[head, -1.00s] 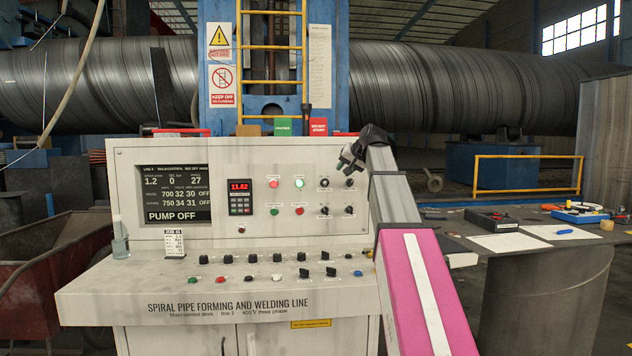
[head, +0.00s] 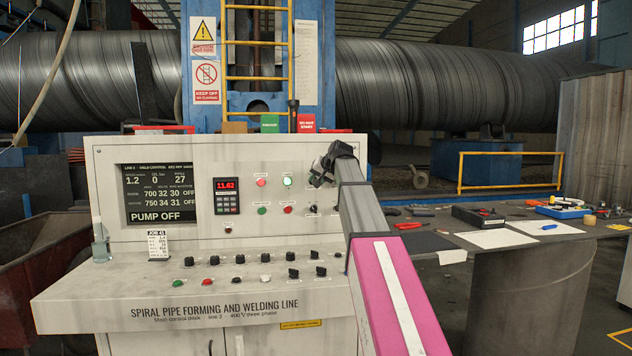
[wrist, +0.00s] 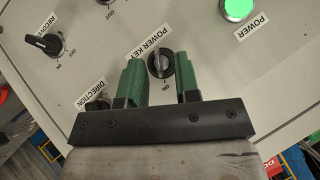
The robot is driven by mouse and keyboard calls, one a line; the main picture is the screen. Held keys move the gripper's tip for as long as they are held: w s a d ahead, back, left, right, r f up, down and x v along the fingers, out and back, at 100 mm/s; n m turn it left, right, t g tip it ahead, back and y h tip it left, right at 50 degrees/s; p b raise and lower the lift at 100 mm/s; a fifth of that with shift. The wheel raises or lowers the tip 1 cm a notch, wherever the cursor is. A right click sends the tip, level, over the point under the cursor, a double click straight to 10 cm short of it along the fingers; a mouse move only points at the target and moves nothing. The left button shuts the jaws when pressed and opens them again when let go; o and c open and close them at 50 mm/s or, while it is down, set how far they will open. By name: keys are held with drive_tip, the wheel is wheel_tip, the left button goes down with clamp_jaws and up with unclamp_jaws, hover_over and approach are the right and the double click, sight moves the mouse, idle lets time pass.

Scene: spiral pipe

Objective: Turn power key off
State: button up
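The power key (wrist: 161,65) is a dark round knob with a light line across its handle, beside a "POWER KEY" label in the wrist view. My gripper (wrist: 160,68) is open, one green finger on either side of the knob in the picture. I see no finger touching it, and I cannot tell how deep the fingers reach. In the head view my gripper (head: 321,174) is in front of the upper right of the control panel (head: 180,235) and hides the key. A lit green power lamp (wrist: 238,9) is at the upper right of the wrist view.
The desk's sloped front carries several switches and buttons (head: 265,258). A side table (head: 500,262) with papers and tools stands right. The display (head: 160,193) reads PUMP OFF.

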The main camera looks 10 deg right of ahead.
drive_tip(key=shift+w+a+f, duration=0.15)
drive_tip(key=shift+w+f, duration=0.15)
drive_tip(key=shift+c, duration=0.3)
clamp_jaws()
